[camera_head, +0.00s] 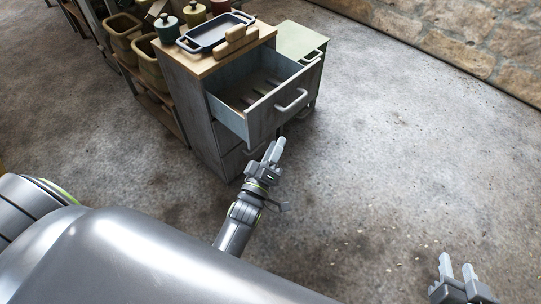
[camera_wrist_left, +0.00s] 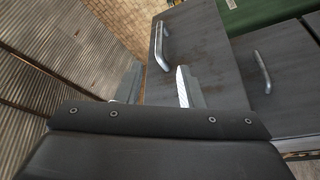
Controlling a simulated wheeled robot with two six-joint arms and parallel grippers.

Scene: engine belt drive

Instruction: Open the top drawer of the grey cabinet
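The grey cabinet (camera_head: 185,100) stands at the upper middle of the head view. Its top drawer (camera_head: 262,122) is pulled well out, and the inside shows. The drawer's pale bar handle (camera_head: 291,101) is free of any gripper. My left gripper (camera_head: 274,147) is just in front of and below the drawer front, apart from the handle. In the left wrist view its two fingers (camera_wrist_left: 158,85) are spread with nothing held between them. That view also shows a drawer front (camera_wrist_left: 205,60) with a handle (camera_wrist_left: 160,45). My right gripper (camera_head: 458,264) is open and empty at the lower right.
A dark tray (camera_head: 213,34) and lidded pots (camera_head: 167,28) stand on the cabinet's wooden top. A lower drawer handle (camera_wrist_left: 262,72) shows in the left wrist view. A green-topped cabinet (camera_head: 300,38) stands behind. Pots on a shelf (camera_head: 150,62) are left. The floor (camera_head: 400,150) at right is clear.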

